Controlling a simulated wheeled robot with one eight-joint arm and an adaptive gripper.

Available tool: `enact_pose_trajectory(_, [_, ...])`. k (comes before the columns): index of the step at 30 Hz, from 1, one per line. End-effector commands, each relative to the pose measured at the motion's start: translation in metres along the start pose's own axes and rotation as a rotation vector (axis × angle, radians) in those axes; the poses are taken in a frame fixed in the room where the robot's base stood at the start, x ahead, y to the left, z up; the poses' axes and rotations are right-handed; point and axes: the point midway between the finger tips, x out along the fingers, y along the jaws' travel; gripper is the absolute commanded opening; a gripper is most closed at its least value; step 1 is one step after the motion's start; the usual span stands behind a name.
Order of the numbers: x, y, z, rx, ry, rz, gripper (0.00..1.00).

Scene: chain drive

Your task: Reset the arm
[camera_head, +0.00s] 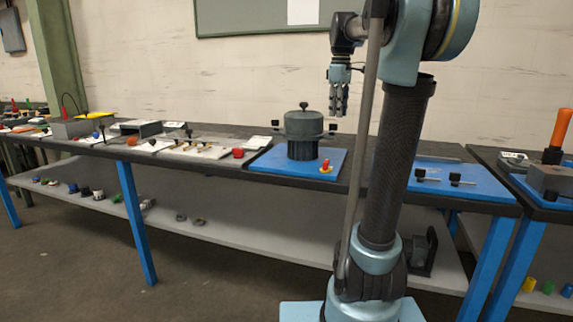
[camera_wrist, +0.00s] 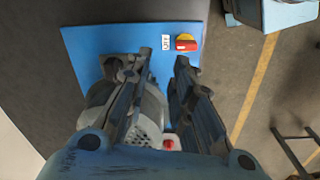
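My arm stands in front of the bench in the head view. My gripper (camera_head: 338,98) hangs above the bench, fingers pointing down, close to the wall side and clear of everything below. In the wrist view my gripper (camera_wrist: 162,60) shows two dark fingers with a gap between them. It is open and holds nothing. Below it are a blue board (camera_wrist: 85,42), a grey round housing (camera_wrist: 150,115) partly hidden by the fingers, and a red and yellow switch (camera_wrist: 186,43) beside a small white label (camera_wrist: 166,42).
A dark grey cylinder (camera_head: 303,128) with a top knob stands on a blue board (camera_head: 270,163) on the bench. Small parts and trays cover the bench to the left. A second blue board (camera_head: 480,180) lies right of my arm. An orange-handled device (camera_head: 558,135) stands far right.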

Motion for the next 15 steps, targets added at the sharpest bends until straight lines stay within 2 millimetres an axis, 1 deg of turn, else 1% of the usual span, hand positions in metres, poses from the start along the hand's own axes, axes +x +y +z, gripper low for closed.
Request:
enact_pose_trajectory(1, [0.010, -0.014, 0.009, 0.037, 0.004, 0.006, 0.22])
enact_pose_trajectory(3, [0.024, -0.031, 0.019, 0.094, 0.010, 0.013, 0.22])
enact_pose_trajectory(8, [0.059, -0.069, 0.044, 0.224, 0.024, 0.028, 0.22])
enact_pose_trajectory(14, [0.110, -0.116, 0.074, 0.387, 0.045, 0.044, 0.22])
enact_pose_trajectory(15, [0.121, -0.125, 0.081, 0.420, 0.050, 0.047, 0.22])
